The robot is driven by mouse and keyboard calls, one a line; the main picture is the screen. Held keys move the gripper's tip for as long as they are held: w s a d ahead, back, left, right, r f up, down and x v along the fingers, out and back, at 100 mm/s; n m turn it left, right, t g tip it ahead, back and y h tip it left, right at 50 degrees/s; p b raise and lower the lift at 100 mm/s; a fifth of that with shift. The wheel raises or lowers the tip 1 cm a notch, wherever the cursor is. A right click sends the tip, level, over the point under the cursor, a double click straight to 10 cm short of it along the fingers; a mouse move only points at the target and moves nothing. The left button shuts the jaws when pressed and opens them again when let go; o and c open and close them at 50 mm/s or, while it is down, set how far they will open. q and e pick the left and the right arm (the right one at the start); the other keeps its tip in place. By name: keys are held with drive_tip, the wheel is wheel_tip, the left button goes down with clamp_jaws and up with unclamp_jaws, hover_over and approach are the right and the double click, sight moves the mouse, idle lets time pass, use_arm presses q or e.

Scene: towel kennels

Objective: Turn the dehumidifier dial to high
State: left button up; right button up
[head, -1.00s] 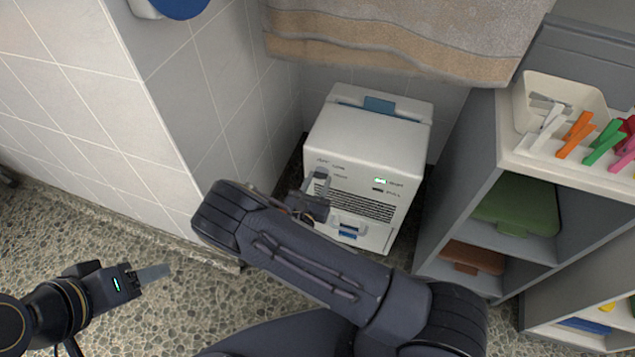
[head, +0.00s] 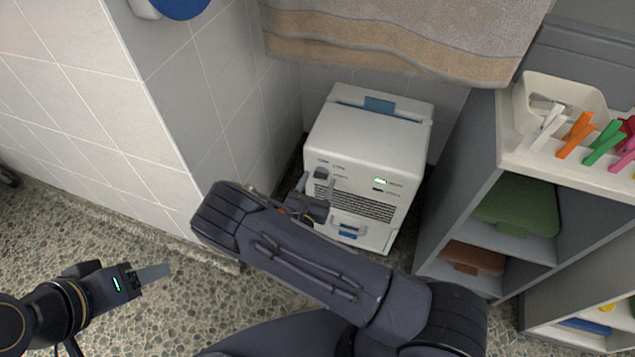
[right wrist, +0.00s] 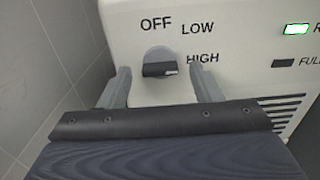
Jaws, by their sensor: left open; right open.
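The white dehumidifier (head: 368,145) stands on the floor in the corner. Its grey dial (head: 320,173) is at the upper left of the front face. In the right wrist view the dial (right wrist: 160,62) has a dark bar with a pale mark at its right end, pointing right toward the HIGH label (right wrist: 203,58). OFF is above the dial and LOW at its upper right. My right gripper (right wrist: 163,87) is open, its fingers apart on either side just below the dial, with nothing between them. My left gripper (head: 152,273) is open and empty, low at the left over the floor.
A tiled wall (head: 165,125) is close on the left. A towel (head: 400,40) hangs above. Pebbled floor at the lower left is clear.

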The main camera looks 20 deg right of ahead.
drive_tip(key=p+v, duration=0.1)
drive_tip(key=v, duration=0.6)
drive_tip(key=shift+s+a, duration=0.15)
drive_tip(key=shift+s, duration=0.05)
drive_tip(key=s+d+r+m+g+h, duration=0.2)
drive_tip(key=d+r+m+g+h, duration=0.1)
drive_tip(key=d+r+m+g, duration=0.5)
drive_tip(key=s+d+r+m+g+y, duration=0.35)
drive_tip(key=s+r+m+y, duration=0.2)
drive_tip(key=s+m, duration=0.2)
drive_tip(key=s+d+r+m+g+y, duration=0.2)
drive_tip(key=s+r+m+g+y, duration=0.35)
drive_tip(key=s+m, duration=0.2)
drive_tip(key=s+a+r+m+t+y, duration=0.35)
drive_tip(key=r+m+t+y, duration=0.25)
drive_tip(key=r+m+t, duration=0.2)
wheel_tip(320, 180, up, 28)
drive_tip(key=p, duration=2.8)
drive_tip(key=shift+s+d, duration=0.3)
